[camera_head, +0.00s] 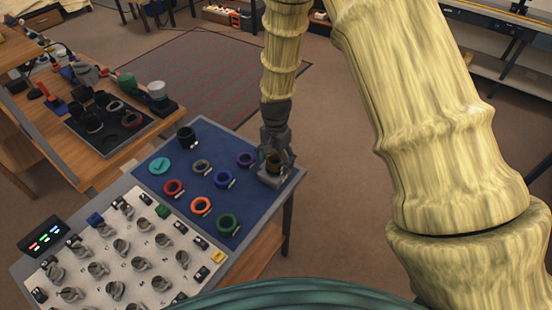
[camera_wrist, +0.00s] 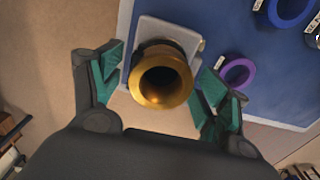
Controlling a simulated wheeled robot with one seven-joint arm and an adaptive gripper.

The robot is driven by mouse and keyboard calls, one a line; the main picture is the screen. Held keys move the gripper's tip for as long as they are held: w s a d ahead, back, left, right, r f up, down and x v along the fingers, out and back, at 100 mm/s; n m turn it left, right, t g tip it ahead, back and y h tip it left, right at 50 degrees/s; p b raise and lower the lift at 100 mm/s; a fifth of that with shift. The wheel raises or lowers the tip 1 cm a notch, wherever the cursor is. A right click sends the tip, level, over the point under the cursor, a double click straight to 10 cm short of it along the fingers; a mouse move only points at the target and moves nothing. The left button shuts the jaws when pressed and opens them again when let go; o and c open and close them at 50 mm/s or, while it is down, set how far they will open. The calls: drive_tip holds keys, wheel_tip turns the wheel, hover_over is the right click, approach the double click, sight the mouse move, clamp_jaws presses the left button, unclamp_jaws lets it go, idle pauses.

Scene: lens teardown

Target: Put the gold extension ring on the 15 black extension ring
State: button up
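A gold ring (camera_wrist: 163,85) stands on a small pale grey block at the mat's corner, its open mouth facing the wrist camera. A dark band shows behind its rim; I cannot tell whether this is a separate black ring. In the head view the gold ring (camera_head: 273,164) is partly hidden by my gripper (camera_head: 279,156). In the wrist view my gripper (camera_wrist: 161,66) is open, with a teal-padded finger on each side of the gold ring and small gaps visible. A black ring (camera_head: 186,137) stands at the mat's far left corner; its number is unreadable.
The blue mat (camera_head: 190,218) holds a purple ring (camera_head: 245,159), a blue ring (camera_head: 223,179), a grey ring (camera_head: 202,166), a red ring (camera_head: 173,188), an orange ring (camera_head: 201,205) and a green ring (camera_head: 228,223). A white panel with several knobs lies at the front left.

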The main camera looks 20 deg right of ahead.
sight(276, 158)
wheel_tip(276, 158, up, 12)
drive_tip(key=b, duration=0.3)
drive_tip(key=shift+r, duration=0.15)
idle(0.7)
